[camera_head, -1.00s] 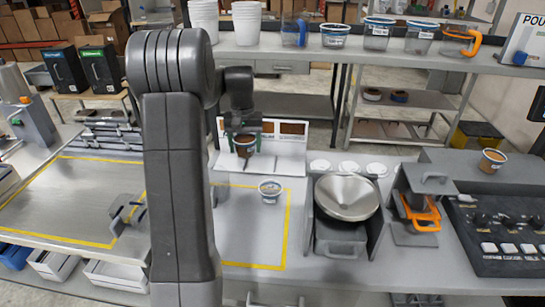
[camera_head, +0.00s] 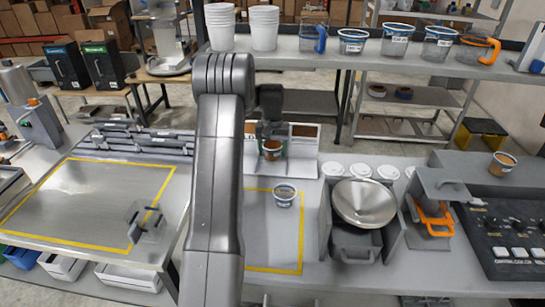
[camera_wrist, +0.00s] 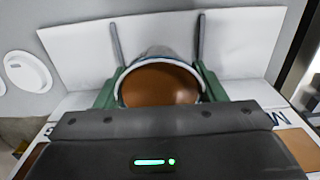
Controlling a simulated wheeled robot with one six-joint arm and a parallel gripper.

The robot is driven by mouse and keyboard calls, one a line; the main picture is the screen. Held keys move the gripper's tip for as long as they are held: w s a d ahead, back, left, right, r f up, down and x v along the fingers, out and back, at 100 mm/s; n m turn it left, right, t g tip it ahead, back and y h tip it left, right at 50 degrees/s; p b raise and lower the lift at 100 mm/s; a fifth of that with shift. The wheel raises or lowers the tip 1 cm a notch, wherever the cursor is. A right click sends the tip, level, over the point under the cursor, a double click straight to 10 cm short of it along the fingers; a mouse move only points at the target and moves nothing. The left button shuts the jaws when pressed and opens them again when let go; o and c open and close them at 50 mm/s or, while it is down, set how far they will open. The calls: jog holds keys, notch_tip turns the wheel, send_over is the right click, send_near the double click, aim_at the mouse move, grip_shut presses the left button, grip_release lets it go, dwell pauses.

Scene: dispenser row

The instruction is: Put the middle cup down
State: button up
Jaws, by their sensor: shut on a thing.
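My gripper (camera_head: 271,150) is shut on a cup (camera_head: 272,154) with brown contents. The held cup is upright in front of the white partitioned stand (camera_head: 304,168). In the wrist view the cup (camera_wrist: 160,85) sits between green fingers, with thin upright dividers to either side and the white stand (camera_wrist: 245,40) around it. Whether its base touches the stand is hidden. The left part of the stand is hidden by my arm.
A metal bowl (camera_head: 363,203) on a grey device stands right of the stand. White round lids (camera_head: 360,170) lie behind it. An orange clamp (camera_head: 435,218) and a control panel (camera_head: 510,235) with another cup (camera_head: 501,165) are further right. Cups line the shelf (camera_head: 360,55).

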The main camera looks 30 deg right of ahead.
aim_at(272, 158)
jog(key=shift+f+p, duration=0.35)
jog(key=shift+f, duration=1.35)
jog(key=shift+f, duration=0.15)
jog(key=o, duration=1.2)
notch_tip(272, 158, up, 8)
jog(key=shift+f+b, duration=0.1)
jog(key=shift+b, duration=0.8)
jog(key=shift+f, duration=0.1)
